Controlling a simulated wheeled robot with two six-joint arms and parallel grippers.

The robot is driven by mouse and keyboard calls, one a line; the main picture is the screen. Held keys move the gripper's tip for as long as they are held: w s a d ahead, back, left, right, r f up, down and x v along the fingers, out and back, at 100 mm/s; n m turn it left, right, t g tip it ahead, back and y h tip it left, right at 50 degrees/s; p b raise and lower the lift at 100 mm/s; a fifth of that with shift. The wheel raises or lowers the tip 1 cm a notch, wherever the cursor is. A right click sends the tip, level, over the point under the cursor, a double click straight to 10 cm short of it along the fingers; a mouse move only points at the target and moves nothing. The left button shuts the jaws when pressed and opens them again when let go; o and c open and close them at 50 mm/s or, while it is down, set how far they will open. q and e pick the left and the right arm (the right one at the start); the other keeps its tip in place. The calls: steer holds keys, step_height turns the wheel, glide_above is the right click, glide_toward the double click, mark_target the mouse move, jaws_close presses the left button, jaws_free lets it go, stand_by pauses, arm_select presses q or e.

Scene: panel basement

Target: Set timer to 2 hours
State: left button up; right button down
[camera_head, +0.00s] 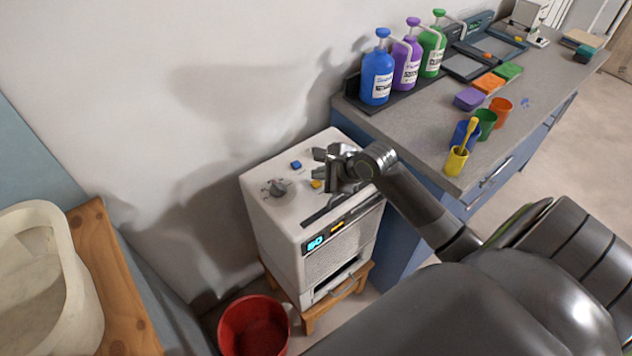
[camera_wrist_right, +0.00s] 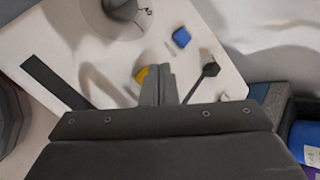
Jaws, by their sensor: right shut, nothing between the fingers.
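A white box-shaped appliance (camera_head: 285,230) stands against the wall on a small wooden stool. Its top carries a grey round knob (camera_head: 277,188), a blue button (camera_head: 296,165) and a yellow button (camera_head: 316,184). A lit cyan display (camera_head: 315,243) on its front appears to read 50. My right gripper (camera_head: 322,168) is shut and empty above the top, near the two buttons. In the right wrist view the fingertips (camera_wrist_right: 162,68) are together beside the yellow button (camera_wrist_right: 141,75); I cannot tell whether they touch it. The blue button (camera_wrist_right: 181,37) and the knob (camera_wrist_right: 120,8) also show there. My left gripper is out of view.
A red bucket (camera_head: 254,328) stands on the floor before the appliance. A grey counter (camera_head: 425,130) on the right holds blue, purple and green pump bottles, coloured cups and sponges. A pale basin (camera_head: 45,290) sits on a wooden board at the left.

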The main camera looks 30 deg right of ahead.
steer(key=shift+f+p, duration=0.35)
steer(key=shift+p, duration=0.15)
steer(key=shift+f, duration=0.55)
stand_by(0.7)
steer(key=shift+r+p, duration=0.9)
steer(key=shift+p, duration=0.7)
